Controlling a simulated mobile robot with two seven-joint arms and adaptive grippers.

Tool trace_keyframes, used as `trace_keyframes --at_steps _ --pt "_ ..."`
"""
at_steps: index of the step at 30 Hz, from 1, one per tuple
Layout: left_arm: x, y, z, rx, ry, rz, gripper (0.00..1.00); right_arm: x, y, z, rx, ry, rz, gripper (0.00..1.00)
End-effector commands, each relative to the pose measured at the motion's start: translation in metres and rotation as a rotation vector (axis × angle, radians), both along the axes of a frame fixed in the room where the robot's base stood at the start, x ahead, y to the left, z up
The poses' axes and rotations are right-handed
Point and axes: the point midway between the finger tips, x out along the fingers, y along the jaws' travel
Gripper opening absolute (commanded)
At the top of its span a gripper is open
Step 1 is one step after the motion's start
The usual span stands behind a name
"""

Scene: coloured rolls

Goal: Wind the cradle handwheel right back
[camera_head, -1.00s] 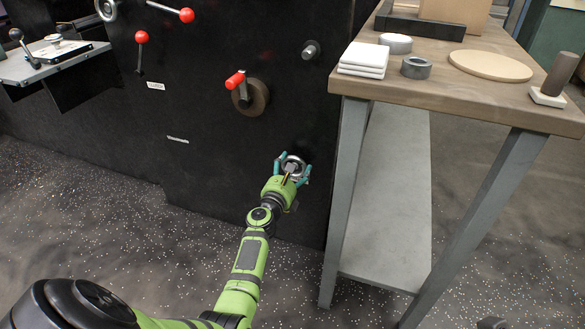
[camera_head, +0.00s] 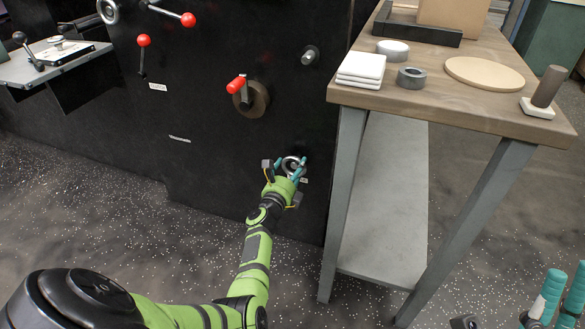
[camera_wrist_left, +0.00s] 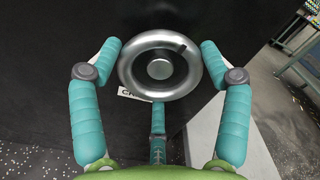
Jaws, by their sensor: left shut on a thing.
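The cradle handwheel (camera_head: 292,163) is a small silver wheel low on the black machine front, left of the bench leg. My left gripper (camera_head: 288,168) is shut on it, with teal fingers around its rim. In the left wrist view the handwheel (camera_wrist_left: 160,69) faces me, with a round hub and a dark mark at the upper right of its rim. Two fingers flank it and a third sits below. A white label (camera_wrist_left: 128,94) is partly hidden behind it; only its first letters show. My right gripper (camera_head: 558,296) shows only in part at the lower right corner.
A red-handled crank (camera_head: 240,86) sits above the handwheel, and red-knobbed levers (camera_head: 143,42) are further left. The wooden bench (camera_head: 455,112) stands close on the right, holding white pads (camera_head: 361,68), a grey ring (camera_head: 411,77) and a round board (camera_head: 490,73). Speckled floor lies open below.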

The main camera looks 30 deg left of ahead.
Motion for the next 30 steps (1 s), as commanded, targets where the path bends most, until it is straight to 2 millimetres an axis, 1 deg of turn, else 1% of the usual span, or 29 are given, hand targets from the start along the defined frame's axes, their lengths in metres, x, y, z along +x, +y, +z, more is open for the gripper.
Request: trace_keyframes --at_steps 1,15,16,17,18,30 --pt "0.0021 0.0026 0.0079 -0.004 -0.015 0.002 0.44 0.0004 0.0004 0.001 -0.002 0.003 0.0 0.4" --pt "0.0017 0.005 0.0085 -0.014 -0.019 0.007 0.44 0.0006 0.001 0.0008 -0.004 0.007 0.0 0.4" --pt "0.0017 0.0052 0.0084 -0.014 -0.019 0.007 0.81 0.0006 0.001 0.0008 -0.003 0.007 0.001 0.4" --pt "0.0016 0.0053 0.0084 -0.014 -0.018 0.007 0.93 0.0005 0.001 0.0009 -0.003 0.007 0.001 0.4" --pt "0.0016 0.0052 0.0082 -0.014 -0.018 0.007 1.0 0.0005 0.0011 0.0007 -0.003 0.007 0.001 0.4" --pt "-0.0018 0.0025 0.002 -0.017 -0.008 0.005 1.0 0.0004 0.0024 -0.0018 -0.008 0.013 0.006 0.4"
